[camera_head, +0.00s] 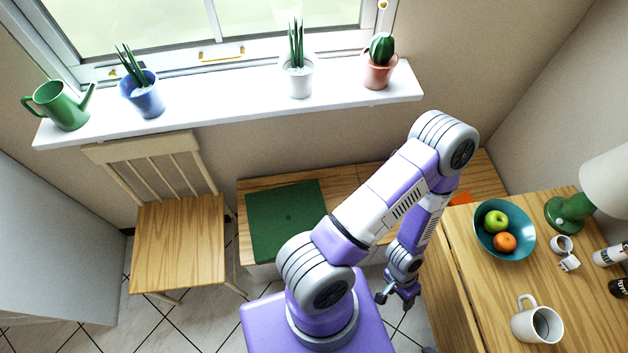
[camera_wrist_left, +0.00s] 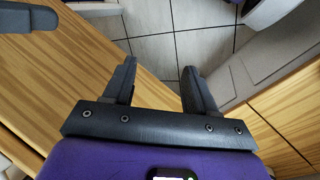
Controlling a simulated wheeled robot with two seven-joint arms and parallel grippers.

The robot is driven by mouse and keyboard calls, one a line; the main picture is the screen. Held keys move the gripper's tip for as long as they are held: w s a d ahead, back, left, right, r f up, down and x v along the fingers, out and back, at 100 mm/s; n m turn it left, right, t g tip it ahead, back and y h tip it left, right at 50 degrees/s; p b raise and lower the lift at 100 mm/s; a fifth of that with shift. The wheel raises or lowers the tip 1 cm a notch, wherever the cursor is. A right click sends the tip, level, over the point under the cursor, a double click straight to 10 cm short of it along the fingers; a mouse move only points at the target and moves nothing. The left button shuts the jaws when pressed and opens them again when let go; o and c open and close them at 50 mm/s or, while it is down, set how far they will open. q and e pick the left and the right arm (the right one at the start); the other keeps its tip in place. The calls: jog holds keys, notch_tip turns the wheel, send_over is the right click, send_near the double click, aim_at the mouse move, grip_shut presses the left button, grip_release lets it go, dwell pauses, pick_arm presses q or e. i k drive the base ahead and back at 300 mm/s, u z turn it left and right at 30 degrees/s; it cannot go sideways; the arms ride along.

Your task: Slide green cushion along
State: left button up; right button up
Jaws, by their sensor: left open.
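The flat, square green cushion (camera_head: 285,218) lies on the left part of the low wooden bench (camera_head: 345,182) under the window in the head view. My left arm reaches across in front of the bench, to the right of the cushion. My left gripper (camera_head: 394,299) hangs low beside the table, apart from the cushion. In the left wrist view, my left gripper (camera_wrist_left: 159,70) has its two dark fingers spread, with only tiled floor showing between them. The cushion is not recognisable in that view.
A wooden table (camera_head: 487,277) on the right holds a teal fruit bowl (camera_head: 487,233), a white mug (camera_head: 530,325) and a lamp (camera_head: 572,212). An orange item (camera_head: 461,199) shows partly behind my arm. A wooden chair (camera_head: 178,245) stands left of the bench. Potted plants line the windowsill (camera_head: 230,118).

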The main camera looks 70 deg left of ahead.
aim_at(276, 216)
jog(key=u, duration=2.9)
